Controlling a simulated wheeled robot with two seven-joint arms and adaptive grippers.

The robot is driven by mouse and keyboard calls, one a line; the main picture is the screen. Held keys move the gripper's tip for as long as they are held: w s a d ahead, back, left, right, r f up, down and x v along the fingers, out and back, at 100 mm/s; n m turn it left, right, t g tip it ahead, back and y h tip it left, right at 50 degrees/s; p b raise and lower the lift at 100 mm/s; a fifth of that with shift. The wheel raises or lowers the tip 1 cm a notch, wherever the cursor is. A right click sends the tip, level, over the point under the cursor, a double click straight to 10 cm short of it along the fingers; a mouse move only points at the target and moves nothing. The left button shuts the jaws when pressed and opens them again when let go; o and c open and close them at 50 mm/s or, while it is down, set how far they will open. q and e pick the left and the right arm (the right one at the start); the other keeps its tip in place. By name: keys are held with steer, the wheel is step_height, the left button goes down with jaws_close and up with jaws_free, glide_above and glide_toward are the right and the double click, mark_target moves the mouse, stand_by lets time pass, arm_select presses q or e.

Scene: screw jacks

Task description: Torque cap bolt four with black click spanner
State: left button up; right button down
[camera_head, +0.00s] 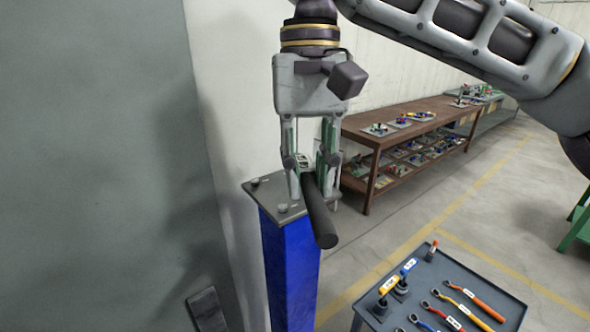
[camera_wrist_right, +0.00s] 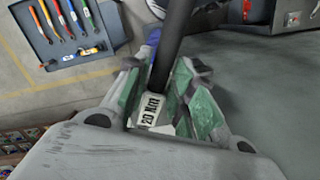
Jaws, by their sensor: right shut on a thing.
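My right gripper (camera_head: 308,172) is shut on the black click spanner (camera_head: 319,212), whose dark handle points toward the camera and down. In the right wrist view the black spanner (camera_wrist_right: 172,45) runs up between the green-padded fingers, with a white label reading 20 Nm. The spanner's head is hidden behind the gripper. The gripper is over the grey cap plate (camera_head: 268,201) on top of a blue column (camera_head: 290,265). Two cap bolts show on the plate's left side, one at the back (camera_head: 255,181) and one at the front (camera_head: 283,208). My left gripper is not in view.
A grey tool tray (camera_head: 470,290) at lower right holds several coloured spanners and upright tools. A brown shelf bench (camera_head: 400,135) with small parts stands behind. A grey wall panel (camera_head: 95,150) is close on the left. Open floor lies between column and bench.

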steer(key=shift+w+d+n, duration=0.3)
steer(key=shift+d+n, duration=0.55)
steer(key=shift+n, duration=0.1)
steer(key=shift+w+d+n, duration=0.35)
steer(key=shift+d+n, duration=0.55)
steer(key=shift+w+d+n, duration=0.3)
steer(key=shift+d+n, duration=0.55)
steer(key=shift+n, duration=0.1)
steer(key=shift+f, duration=0.75)
steer(key=shift+s+a+m, duration=0.4)
steer(key=shift+a+m, duration=0.35)
steer(key=shift+m, duration=0.05)
steer(key=shift+s+a+m, duration=0.4)
steer(key=shift+a+m, duration=0.35)
steer(key=shift+m, duration=0.05)
stand_by(0.6)
steer(key=shift+s+a+m, duration=0.15)
steer(key=shift+a+m, duration=0.75)
steer(key=shift+m, duration=0.05)
steer(key=shift+s+a+m, duration=0.15)
steer(key=shift+a+m, duration=0.75)
steer(key=shift+m, duration=0.05)
stand_by(0.4)
